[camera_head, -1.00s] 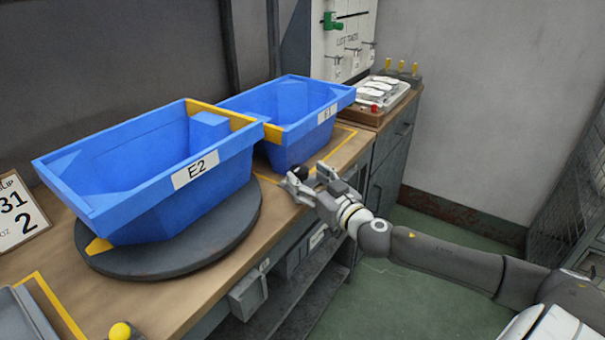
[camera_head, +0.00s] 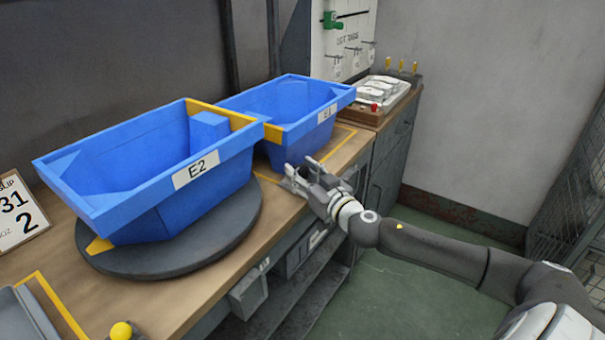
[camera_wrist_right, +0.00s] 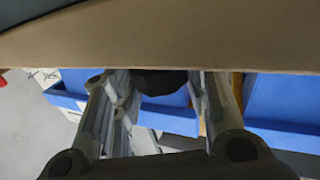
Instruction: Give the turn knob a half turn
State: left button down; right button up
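My right gripper (camera_head: 303,170) is at the front edge of the bench, in front of the smaller blue bin. In the right wrist view a dark rounded piece, which looks like the turn knob (camera_wrist_right: 160,82), sits between the two fingers of the right gripper (camera_wrist_right: 163,85), just at the bench edge. The fingers stand apart on either side of it, with little gap; whether they press on it I cannot tell. My left gripper is not in view.
A blue bin marked E2 (camera_head: 150,165) stands on a round dark turntable (camera_head: 170,262). A second blue bin marked E1 (camera_head: 290,125) is behind it. A tray with a red button (camera_head: 375,107) is at the far end. A yellow ball (camera_head: 121,331) is at the near edge.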

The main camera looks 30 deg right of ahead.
jog(key=shift+c, duration=1)
